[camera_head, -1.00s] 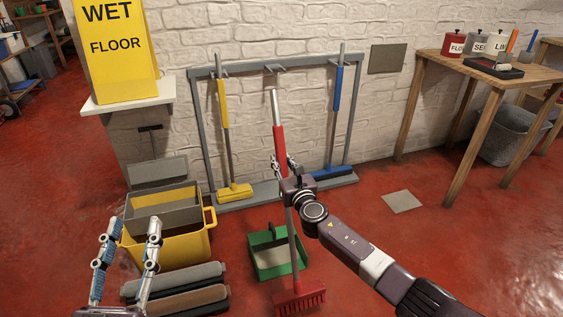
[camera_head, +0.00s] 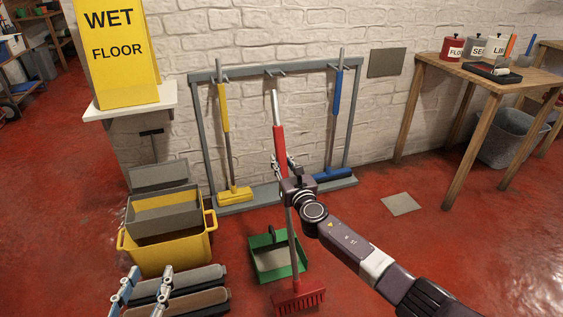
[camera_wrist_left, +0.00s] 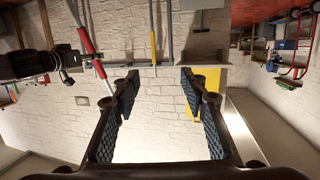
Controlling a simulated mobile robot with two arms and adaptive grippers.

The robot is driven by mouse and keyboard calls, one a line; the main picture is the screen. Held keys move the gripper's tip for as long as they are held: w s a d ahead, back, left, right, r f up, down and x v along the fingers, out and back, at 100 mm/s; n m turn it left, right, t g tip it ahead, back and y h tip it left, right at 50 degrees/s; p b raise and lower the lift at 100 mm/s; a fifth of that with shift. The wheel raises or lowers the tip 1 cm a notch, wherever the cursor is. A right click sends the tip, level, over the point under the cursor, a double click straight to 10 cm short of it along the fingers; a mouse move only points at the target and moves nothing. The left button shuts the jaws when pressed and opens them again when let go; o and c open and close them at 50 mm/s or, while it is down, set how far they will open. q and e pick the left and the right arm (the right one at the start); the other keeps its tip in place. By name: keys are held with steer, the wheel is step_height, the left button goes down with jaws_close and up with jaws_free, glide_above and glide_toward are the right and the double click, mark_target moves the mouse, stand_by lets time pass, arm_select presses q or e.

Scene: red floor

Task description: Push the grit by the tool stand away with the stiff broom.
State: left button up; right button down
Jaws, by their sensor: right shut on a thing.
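A red broom (camera_head: 280,145) with a red bristled head (camera_head: 299,297) stands nearly upright, its head at floor level at the bottom of the head view. My right gripper (camera_head: 287,170) is shut on its handle. The grey tool stand (camera_head: 205,150) is against the wall behind it, with a yellow broom (camera_head: 224,108) and a blue broom (camera_head: 337,92) on it. I cannot make out grit on the floor. My left gripper (camera_head: 143,294) is low at left, fingers apart and empty; its open fingers also show in the left wrist view (camera_wrist_left: 157,82).
A green dustpan (camera_head: 301,262) lies just behind the red broom's head. A yellow bucket (camera_head: 165,254) and dark long brush-like pieces (camera_head: 190,302) are on the left. A flat grey square (camera_head: 400,203) lies on the floor at right, before a wooden table (camera_head: 475,75).

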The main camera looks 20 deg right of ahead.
step_height(320, 180, up, 2)
steer(key=shift+r+p, duration=0.2)
steer(key=shift+p, duration=0.8)
arm_select(q)
steer(key=s+a+f+g+y, duration=0.2)
steer(key=s+f+g, duration=0.4)
steer(key=f, duration=0.4)
steer(key=shift+s+a+f, duration=0.15)
steer(key=shift+s+a, duration=0.25)
steer(key=shift+a, duration=0.2)
arm_select(e)
steer(key=shift+r, duration=0.1)
